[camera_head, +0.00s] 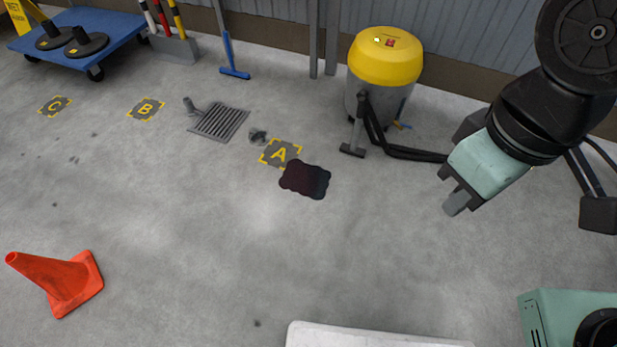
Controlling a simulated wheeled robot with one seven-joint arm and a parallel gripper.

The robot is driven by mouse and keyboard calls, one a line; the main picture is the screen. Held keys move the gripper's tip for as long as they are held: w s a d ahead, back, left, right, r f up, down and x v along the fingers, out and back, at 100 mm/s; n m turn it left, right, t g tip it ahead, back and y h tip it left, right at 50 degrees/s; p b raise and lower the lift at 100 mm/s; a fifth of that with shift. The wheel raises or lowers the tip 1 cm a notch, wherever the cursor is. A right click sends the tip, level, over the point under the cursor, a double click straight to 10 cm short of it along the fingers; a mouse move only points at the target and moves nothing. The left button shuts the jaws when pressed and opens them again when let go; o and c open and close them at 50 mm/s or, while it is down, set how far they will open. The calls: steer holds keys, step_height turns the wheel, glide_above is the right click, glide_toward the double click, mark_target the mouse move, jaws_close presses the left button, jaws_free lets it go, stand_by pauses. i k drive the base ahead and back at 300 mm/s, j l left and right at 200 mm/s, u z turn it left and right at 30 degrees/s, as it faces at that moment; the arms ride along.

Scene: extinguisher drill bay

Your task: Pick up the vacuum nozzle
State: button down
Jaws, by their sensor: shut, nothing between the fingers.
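The vacuum nozzle (353,149) is a dark grey floor head on an upright tube. It rests at the front left of the yellow-topped vacuum (386,58). A black hose (412,153) runs from beside the tube along the floor to the right, and its far end is hidden behind my arm. My gripper (450,190) is pale green with grey fingers, to the right of the nozzle and apart from it. Its fingers are shut and hold nothing.
A floor grate (219,122) is further left. A blue trolley (80,45) stands at the back left.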

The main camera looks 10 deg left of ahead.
mark_target(357, 128)
steer(key=i+j+z, duration=0.5)
steer(key=i, duration=0.25)
steer(key=i+j+z, duration=0.45)
steer(key=i+j, duration=0.2)
steer(key=i, duration=0.1)
